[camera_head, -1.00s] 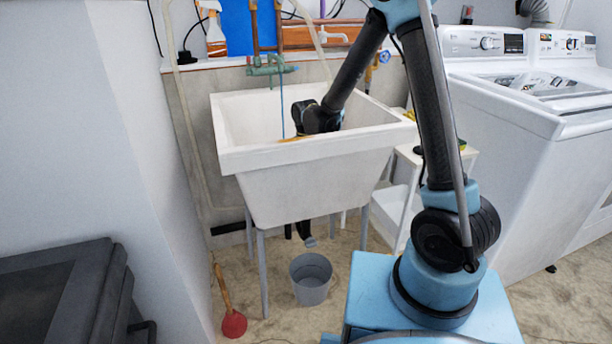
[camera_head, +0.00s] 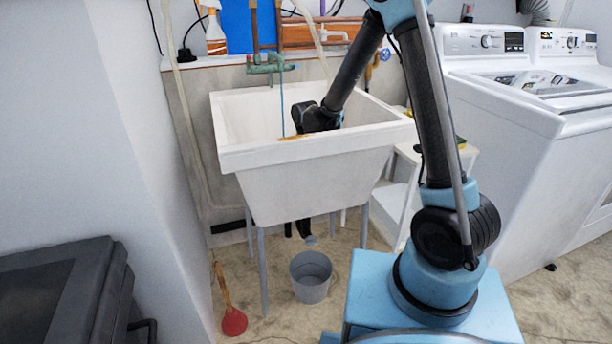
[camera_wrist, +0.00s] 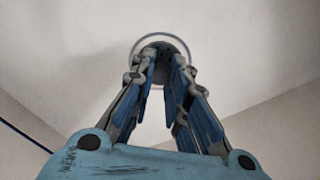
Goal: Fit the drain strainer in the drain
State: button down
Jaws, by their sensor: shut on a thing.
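The white utility sink (camera_head: 300,170) stands against the back wall. My arm reaches down into its basin, and the front wall hides my gripper in the head view. In the wrist view my gripper (camera_wrist: 164,54) points down at the basin floor, its two fingers close together. They are shut on the strainer, a small dark grey disc (camera_wrist: 172,45) seen at and beyond the fingertips. The thin round rim of the drain (camera_wrist: 134,48) shows around the fingertips and disc. The fingers hide part of both, so I cannot tell whether the strainer is seated.
An orange-brown item (camera_head: 295,137) lies at the sink's front rim. A blue cord hangs into the basin. A grey bucket (camera_head: 311,278) and a red plunger (camera_head: 233,320) are on the floor. White washers (camera_head: 530,150) stand at right, a small white stand (camera_head: 405,190) beside the sink.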

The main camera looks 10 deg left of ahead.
jog(key=shift+f, duration=0.15)
jog(key=c, duration=1.5)
grip_release()
